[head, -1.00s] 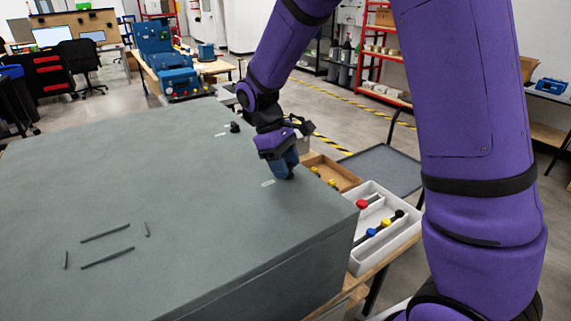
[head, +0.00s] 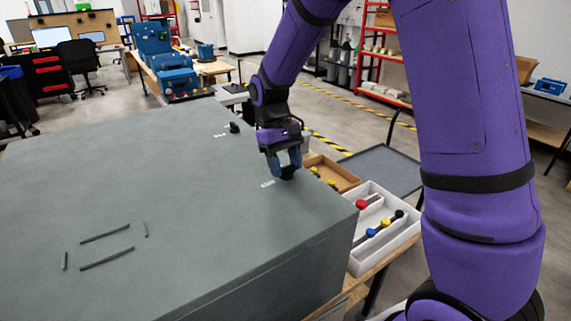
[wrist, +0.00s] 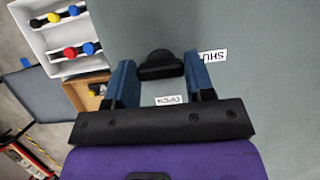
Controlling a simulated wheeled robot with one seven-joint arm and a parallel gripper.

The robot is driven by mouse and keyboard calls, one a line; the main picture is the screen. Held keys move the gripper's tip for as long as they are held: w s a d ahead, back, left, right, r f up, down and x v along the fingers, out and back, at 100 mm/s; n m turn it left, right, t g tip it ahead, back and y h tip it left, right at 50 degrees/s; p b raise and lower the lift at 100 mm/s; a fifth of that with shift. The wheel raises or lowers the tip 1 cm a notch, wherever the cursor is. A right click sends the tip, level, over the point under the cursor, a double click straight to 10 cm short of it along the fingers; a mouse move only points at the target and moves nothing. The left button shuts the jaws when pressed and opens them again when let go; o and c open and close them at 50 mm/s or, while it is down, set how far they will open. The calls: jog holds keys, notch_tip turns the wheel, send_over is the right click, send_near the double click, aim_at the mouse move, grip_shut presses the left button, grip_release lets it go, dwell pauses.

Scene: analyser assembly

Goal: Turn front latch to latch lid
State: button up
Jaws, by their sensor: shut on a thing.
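The front latch (wrist: 160,64) is a small black knob on top of the grey lid (head: 100,200). In the wrist view it sits between the two blue fingers of my gripper (wrist: 160,76), which is shut on it. In the head view my gripper (head: 287,170) points down at the lid's right edge, and its fingers largely hide the latch. A white label reading OPEN (wrist: 168,99) lies on the near side of the knob in the wrist view.
A second black latch (head: 234,127) stands farther back along the same lid edge. A white tray (head: 352,262) with coloured-knob parts and a wooden tray (head: 345,183) stand right of the box. The lid's middle is clear apart from thin dark slots.

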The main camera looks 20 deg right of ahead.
dwell(0.3)
jog(key=o, duration=0.9)
jog(key=v, duration=1)
jog(key=shift+w+r, duration=0.1)
jog(key=shift+r, duration=0.3)
